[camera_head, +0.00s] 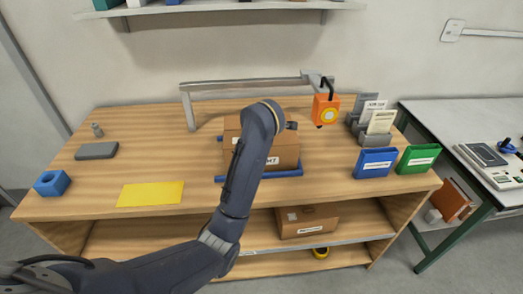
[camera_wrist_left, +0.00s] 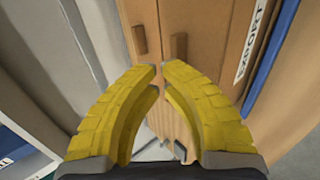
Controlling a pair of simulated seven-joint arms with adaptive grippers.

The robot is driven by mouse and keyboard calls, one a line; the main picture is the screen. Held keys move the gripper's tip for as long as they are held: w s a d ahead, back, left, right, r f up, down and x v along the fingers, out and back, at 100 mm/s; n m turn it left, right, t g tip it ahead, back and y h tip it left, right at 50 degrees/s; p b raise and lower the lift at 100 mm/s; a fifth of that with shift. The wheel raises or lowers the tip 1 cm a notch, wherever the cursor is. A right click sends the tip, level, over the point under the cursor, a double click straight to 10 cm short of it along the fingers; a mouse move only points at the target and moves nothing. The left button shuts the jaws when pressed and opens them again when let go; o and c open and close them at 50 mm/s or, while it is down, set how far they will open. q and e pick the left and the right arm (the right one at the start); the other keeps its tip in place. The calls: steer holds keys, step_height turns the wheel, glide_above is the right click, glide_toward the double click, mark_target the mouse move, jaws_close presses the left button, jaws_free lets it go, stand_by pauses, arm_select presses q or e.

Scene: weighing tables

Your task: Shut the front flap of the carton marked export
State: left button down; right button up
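The brown carton (camera_head: 285,153) stands in a blue frame (camera_head: 285,173) on the wooden table. Its label is partly hidden by my arm in the head view, but reads EXPORT in the left wrist view (camera_wrist_left: 249,40). The wrist view shows two brown panels with a seam and two small darker tabs. I cannot tell for sure which panel is the front flap or how far it stands open. My left gripper (camera_wrist_left: 159,67) has yellow fingers with tips almost together and nothing visible between them, pointing toward the carton. The wrist hides it in the head view. My right gripper is not in view.
A grey overhead bar (camera_head: 240,84) carries an orange device (camera_head: 326,109) right of the carton. A yellow sheet (camera_head: 150,194) and blue block (camera_head: 52,183) lie left. Another carton (camera_head: 307,220) sits below.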

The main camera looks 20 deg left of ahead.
arm_select(q)
steer(key=shift+x, duration=1)
steer(key=shift+w+f, duration=0.1)
steer(key=shift+f, duration=0.05)
steer(key=shift+w+a+f, duration=0.1)
steer(key=shift+f, duration=0.15)
steer(key=shift+r, duration=0.2)
